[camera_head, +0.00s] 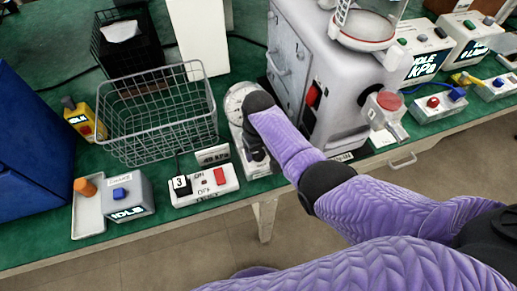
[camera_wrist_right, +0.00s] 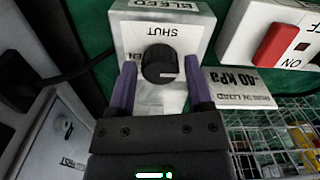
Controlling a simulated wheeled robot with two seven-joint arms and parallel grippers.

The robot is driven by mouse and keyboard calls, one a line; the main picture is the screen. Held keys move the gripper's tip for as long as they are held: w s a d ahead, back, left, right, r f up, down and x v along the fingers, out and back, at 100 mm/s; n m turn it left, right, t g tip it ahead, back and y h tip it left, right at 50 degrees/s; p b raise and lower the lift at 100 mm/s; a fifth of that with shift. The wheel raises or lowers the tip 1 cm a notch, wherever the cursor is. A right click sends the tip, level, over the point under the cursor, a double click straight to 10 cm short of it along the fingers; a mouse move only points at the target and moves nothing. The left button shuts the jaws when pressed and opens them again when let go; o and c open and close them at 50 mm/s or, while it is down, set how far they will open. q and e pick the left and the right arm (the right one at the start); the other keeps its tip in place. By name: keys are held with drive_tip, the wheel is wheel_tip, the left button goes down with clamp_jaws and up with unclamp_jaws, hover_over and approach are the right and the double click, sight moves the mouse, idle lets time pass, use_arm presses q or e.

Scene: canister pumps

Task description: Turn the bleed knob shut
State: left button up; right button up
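The black bleed knob (camera_wrist_right: 158,62) sits on a pale box (camera_wrist_right: 195,30) labelled BLEED and SHUT; the lettering appears upside down in the right wrist view. A white pointer line on the knob points right in that view, not at the SHUT lettering. My right gripper (camera_wrist_right: 161,68) is open, with one purple finger on each side of the knob and a narrow gap seeming to show on both sides. In the head view my right gripper (camera_head: 257,153) is over the bleed box, and the knob is mostly hidden. My left gripper is out of view.
A switch box (camera_head: 205,186) with a red switch and a 40 kPa label plate (camera_head: 213,155) stand close left of the gripper. A wire basket (camera_head: 158,125) is farther left. A round gauge (camera_head: 236,99) lies behind, and a grey machine (camera_head: 335,80) stands to the right.

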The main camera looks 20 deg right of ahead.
clamp_jaws()
drive_tip(key=shift+n, duration=0.4)
drive_tip(key=n+p, duration=0.1)
drive_tip(key=n, duration=0.2)
drive_tip(key=shift+r, duration=0.1)
drive_tip(key=n+p, duration=0.1)
drive_tip(key=n, duration=0.3)
drive_tip(key=shift+w, duration=0.1)
drive_tip(key=n, duration=0.9)
drive_tip(key=shift+n, duration=0.7)
